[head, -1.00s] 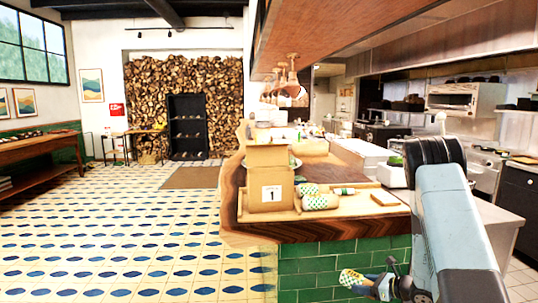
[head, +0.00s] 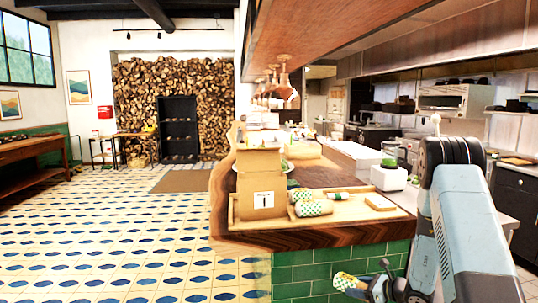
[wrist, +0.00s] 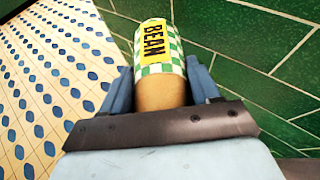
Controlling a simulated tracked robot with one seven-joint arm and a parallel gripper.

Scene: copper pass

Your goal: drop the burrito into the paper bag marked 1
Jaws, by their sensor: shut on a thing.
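My gripper (head: 366,288) is shut on a burrito (head: 347,281) low in front of the green-tiled counter side. In the wrist view the burrito (wrist: 157,58) has a green-and-white checked wrap, a yellow label reading BEAN and a bare tan end between my fingers. The paper bag marked 1 (head: 259,172) is brown and stands upright on a tray on the counter, up and to the left of my gripper. Its white label faces me. The inside of the bag is hidden.
The wooden tray (head: 345,215) also holds several checked wrapped rolls (head: 313,208) beside the bag, and a small flat block (head: 379,203). The wooden counter edge (head: 300,240) overhangs the green tiles (head: 320,268). Tiled floor (head: 120,240) to the left is clear.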

